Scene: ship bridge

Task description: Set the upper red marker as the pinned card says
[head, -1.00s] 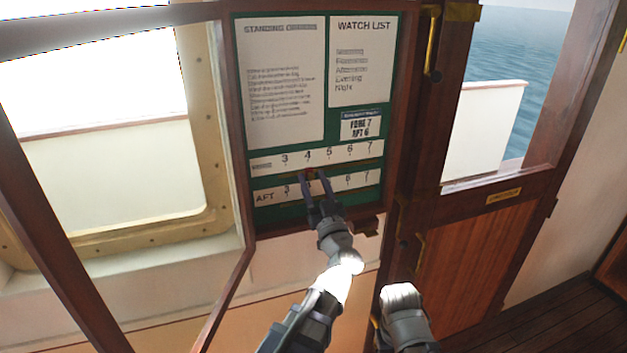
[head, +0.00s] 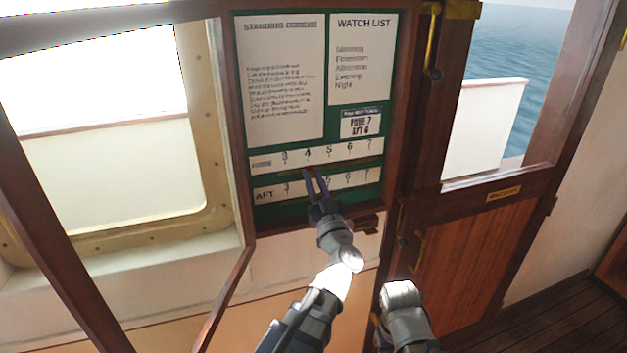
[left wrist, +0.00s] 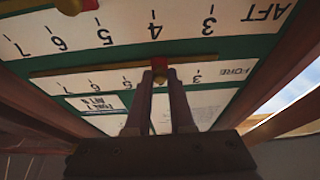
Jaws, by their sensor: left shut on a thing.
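The board has an upper FORE scale (head: 345,150) and a lower AFT scale (head: 272,195), each numbered 3 to 7. A small pinned card (head: 361,122) reads FORE 7, AFT 6. My left gripper (head: 308,172) is shut on the upper red marker, just below the 4 of the FORE scale. In the left wrist view, which is upside down, the marker (left wrist: 171,73) shows between the fingertips on a brass rail. My right gripper is not in view.
A dark wooden frame (head: 395,110) surrounds the green board. An open glazed door (head: 232,290) hangs at its left. A watch list (head: 361,60) and a standing orders sheet (head: 283,80) fill the upper board. The wooden bridge door (head: 455,250) stands at right.

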